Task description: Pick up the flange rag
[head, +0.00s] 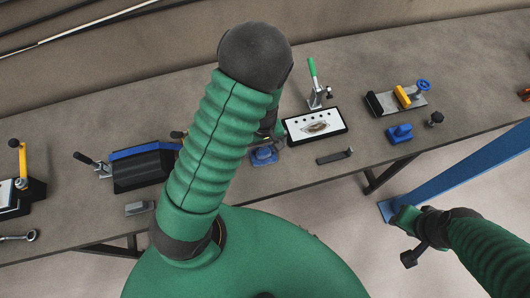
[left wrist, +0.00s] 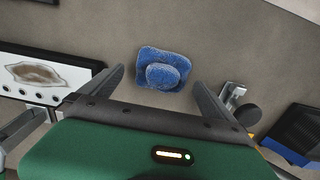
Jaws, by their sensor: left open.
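A blue, cloth-like piece with a raised round middle, which looks like the flange rag (left wrist: 163,70), lies on the grey table. In the left wrist view it is between and just beyond the two fingertips of my left gripper (left wrist: 158,82), which is open and empty. In the head view the same blue piece (head: 264,157) lies just below my left gripper (head: 272,138), partly hidden by the arm. A similar blue piece (head: 399,133) lies farther right. My right gripper (head: 418,238) is off the table at the lower right; its jaws are unclear.
A white board (head: 315,124) with a brownish patch and a green-handled clamp (head: 314,82) stand right of the blue piece. A small dark bar (head: 335,156) lies near the front edge. A black-and-blue block (head: 143,166) is to the left. A blue beam (head: 460,170) stands near my right arm.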

